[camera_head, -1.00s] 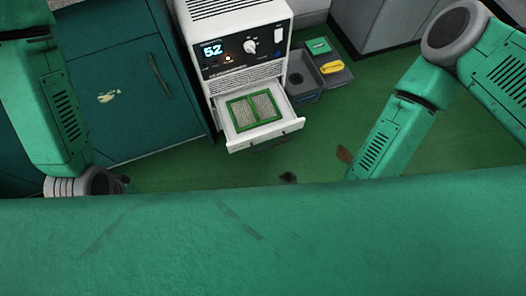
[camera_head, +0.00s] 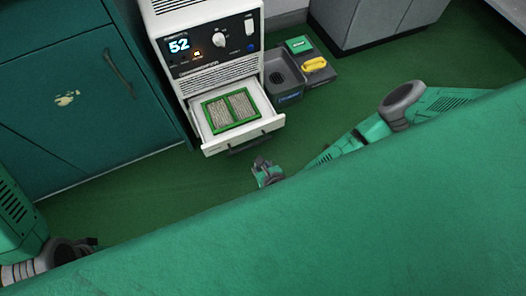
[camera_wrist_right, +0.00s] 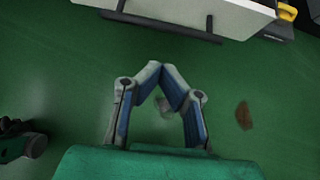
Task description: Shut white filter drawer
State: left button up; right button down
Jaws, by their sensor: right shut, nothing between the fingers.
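The white filter drawer (camera_head: 270,126) is pulled out at the bottom of a white unit (camera_head: 166,24) with a lit "52" display. A green-framed filter (camera_head: 231,109) lies in it. My right gripper (camera_head: 260,162) is just in front of the drawer, apart from it, below its front. In the right wrist view its fingers (camera_wrist_right: 162,72) are shut and empty, tips together, with the drawer's white front (camera_wrist_right: 215,14) and a dark bar (camera_wrist_right: 160,26) beyond them. My left gripper (camera_head: 88,245) is at the lower left, far from the drawer; its fingers are too small to read.
A teal cabinet (camera_head: 80,90) stands left of the unit. To the right are a grey bin (camera_head: 283,82) and a box with a yellow item (camera_head: 314,65). A grey cabinet (camera_head: 375,25) stands at the back right.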

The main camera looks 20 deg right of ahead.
jog(key=w+f+b, duration=0.2)
jog(key=w+f, duration=0.1)
jog(key=w, duration=0.3)
jog(key=shift+w+a, duration=0.15)
jog(key=shift+w, duration=0.15)
